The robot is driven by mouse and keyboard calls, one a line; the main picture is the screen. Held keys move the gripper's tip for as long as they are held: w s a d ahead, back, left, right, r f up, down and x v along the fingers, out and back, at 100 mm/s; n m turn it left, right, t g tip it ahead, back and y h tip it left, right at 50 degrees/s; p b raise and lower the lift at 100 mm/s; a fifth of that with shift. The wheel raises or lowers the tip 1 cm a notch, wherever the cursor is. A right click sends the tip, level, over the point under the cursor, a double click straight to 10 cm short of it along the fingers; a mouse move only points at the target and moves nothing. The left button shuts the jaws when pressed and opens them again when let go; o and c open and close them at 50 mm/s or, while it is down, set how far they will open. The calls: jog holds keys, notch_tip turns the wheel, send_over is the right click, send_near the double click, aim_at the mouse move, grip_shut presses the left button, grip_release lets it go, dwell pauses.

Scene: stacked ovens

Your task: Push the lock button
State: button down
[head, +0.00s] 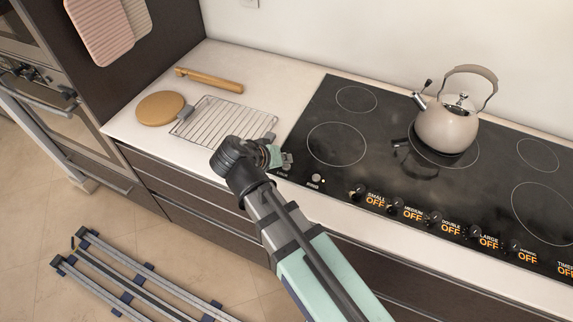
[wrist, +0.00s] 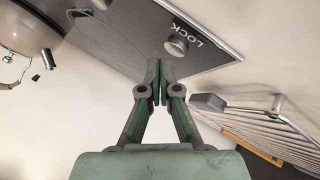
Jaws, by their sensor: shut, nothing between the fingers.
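The lock button (wrist: 177,45) is a round silver knob near the corner of the black cooktop, with the word LOCK printed beside it. My gripper (wrist: 158,68) is shut and empty, its two green fingers together. In the wrist view its tips appear just below and left of the button; I cannot tell whether they touch it. In the head view my gripper (head: 288,162) is at the cooktop's near left corner and largely hides the button there.
A silver knob (head: 316,178) and a row of control knobs reading OFF run along the cooktop's front edge (head: 440,222). A wire rack (head: 215,118), a round board (head: 160,108) and a rolling pin (head: 208,80) lie on the left counter.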

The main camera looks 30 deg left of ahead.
aim_at(284, 167)
jog(key=shift+r+p, duration=1.8)
jog(key=shift+r, duration=1.25)
